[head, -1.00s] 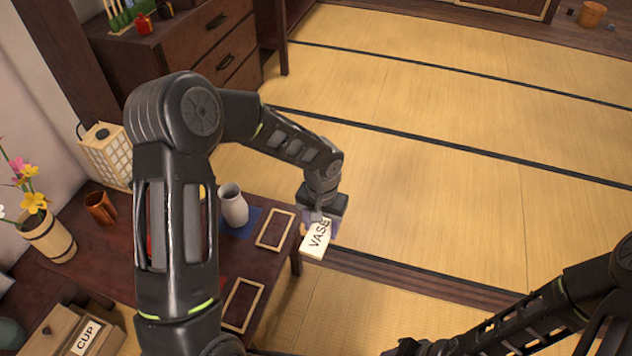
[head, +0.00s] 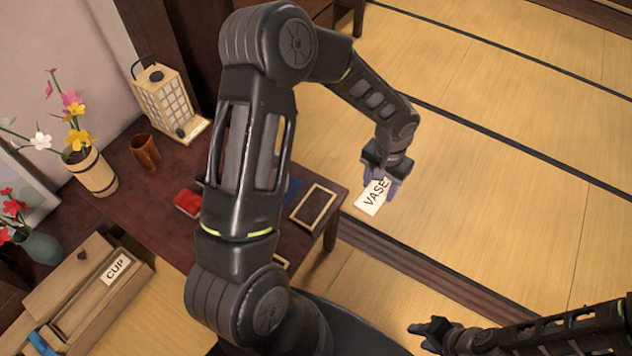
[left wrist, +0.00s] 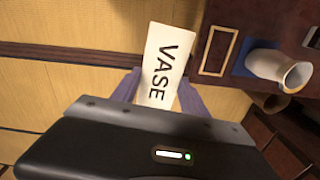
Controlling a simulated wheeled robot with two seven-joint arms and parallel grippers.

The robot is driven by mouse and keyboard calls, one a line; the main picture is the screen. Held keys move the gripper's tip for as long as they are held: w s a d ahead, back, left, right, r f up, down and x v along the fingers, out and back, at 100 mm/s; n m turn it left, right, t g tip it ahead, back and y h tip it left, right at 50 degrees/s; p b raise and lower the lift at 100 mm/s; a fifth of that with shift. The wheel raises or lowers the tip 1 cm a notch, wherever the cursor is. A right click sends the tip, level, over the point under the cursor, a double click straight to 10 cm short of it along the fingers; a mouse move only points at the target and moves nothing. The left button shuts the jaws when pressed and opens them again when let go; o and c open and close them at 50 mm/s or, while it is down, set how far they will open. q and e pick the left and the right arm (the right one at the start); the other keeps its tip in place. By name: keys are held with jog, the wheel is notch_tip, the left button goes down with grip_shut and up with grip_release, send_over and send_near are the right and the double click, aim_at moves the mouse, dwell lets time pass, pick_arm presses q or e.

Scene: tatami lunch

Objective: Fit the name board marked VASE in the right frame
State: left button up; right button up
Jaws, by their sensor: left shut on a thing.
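My left gripper (head: 383,184) is shut on the white name board marked VASE (head: 371,197), held in the air to the right of the table's edge. The board also shows in the left wrist view (left wrist: 163,65), between the fingers. An empty wooden frame (head: 332,205) lies on the dark table, left of the board; the left wrist view shows it (left wrist: 203,57) beside a white vase (left wrist: 268,65) on a blue cloth. A second frame (head: 281,262) is mostly hidden by my left arm. My right gripper (head: 424,333) is low in the head view, with its opening unclear.
The dark table (head: 150,220) holds a brown cup (head: 145,151), a lantern (head: 168,103), a red item (head: 187,202) and flowers in a wooden pot (head: 91,173). A board marked CUP (head: 115,268) lies on a wooden box at lower left. Tatami floor is clear at right.

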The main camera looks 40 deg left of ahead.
pick_arm(q)
jog(key=a+f+b, duration=0.5)
jog(key=a+f, duration=0.3)
jog(key=a, duration=0.2)
jog(key=n+b, duration=0.1)
jog(key=b, duration=0.2)
send_over(315, 204)
notch_tip(315, 204, down, 4)
jog(key=shift+w, duration=0.1)
jog(key=shift+f, duration=0.15)
notch_tip(315, 204, down, 7)
jog(key=b, duration=0.4)
jog(key=shift+r+b, duration=0.2)
jog(key=shift+b, duration=0.15)
jog(key=shift+f+b, duration=0.4)
jog(key=shift+f, duration=0.1)
jog(key=shift+f+b, duration=0.4)
jog(key=shift+b, duration=0.15)
dwell(0.5)
